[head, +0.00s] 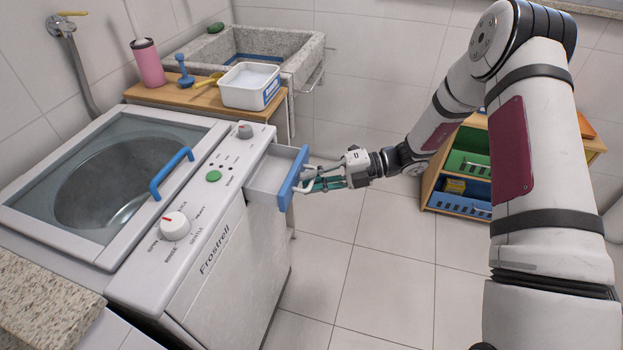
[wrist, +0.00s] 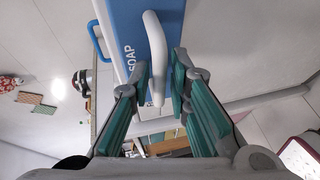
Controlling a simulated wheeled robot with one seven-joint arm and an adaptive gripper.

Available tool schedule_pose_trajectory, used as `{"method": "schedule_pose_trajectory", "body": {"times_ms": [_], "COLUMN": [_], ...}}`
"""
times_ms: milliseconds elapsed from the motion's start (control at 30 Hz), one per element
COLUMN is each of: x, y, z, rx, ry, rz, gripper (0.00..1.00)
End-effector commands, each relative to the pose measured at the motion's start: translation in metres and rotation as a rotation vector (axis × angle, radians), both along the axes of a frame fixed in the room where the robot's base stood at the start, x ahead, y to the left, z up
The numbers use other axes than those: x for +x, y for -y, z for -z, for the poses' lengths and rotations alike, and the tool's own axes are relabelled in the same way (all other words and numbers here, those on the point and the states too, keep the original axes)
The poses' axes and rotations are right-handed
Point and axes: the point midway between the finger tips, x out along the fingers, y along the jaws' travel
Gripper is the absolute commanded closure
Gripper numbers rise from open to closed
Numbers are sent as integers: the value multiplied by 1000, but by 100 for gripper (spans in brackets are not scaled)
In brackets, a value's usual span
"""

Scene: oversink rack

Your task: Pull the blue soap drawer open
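The blue soap drawer (head: 291,178) is in the washing machine's front panel and stands pulled out, with its pale inner tray (head: 268,172) showing behind the blue front. In the wrist view its blue front (wrist: 150,12) bears the word SOAP, and a white curved handle (wrist: 155,55) stands out from it. My gripper (head: 307,182) is at the drawer's front, reaching in from the right. In the wrist view my gripper's teal fingers (wrist: 160,88) lie on both sides of the handle, close against it. The exact contact is partly hidden.
The white washing machine (head: 215,270) has a glass lid with a blue handle (head: 171,174), and knobs on its panel. A wooden shelf (head: 185,97) behind holds a white tub (head: 250,86). A wooden unit with bins (head: 461,180) stands right. Floor before the drawer is clear.

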Motion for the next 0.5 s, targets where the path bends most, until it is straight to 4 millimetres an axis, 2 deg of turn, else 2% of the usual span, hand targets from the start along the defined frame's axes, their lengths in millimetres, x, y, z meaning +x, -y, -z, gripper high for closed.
{"method": "schedule_pose_trajectory", "body": {"times_ms": [267, 367, 500], "x": [1, 2, 3], "y": [8, 22, 50], "z": [-2, -5, -11], "rx": [0, 1, -1], "ry": [1, 2, 3], "rz": [1, 3, 2], "gripper": [83, 83, 83]}}
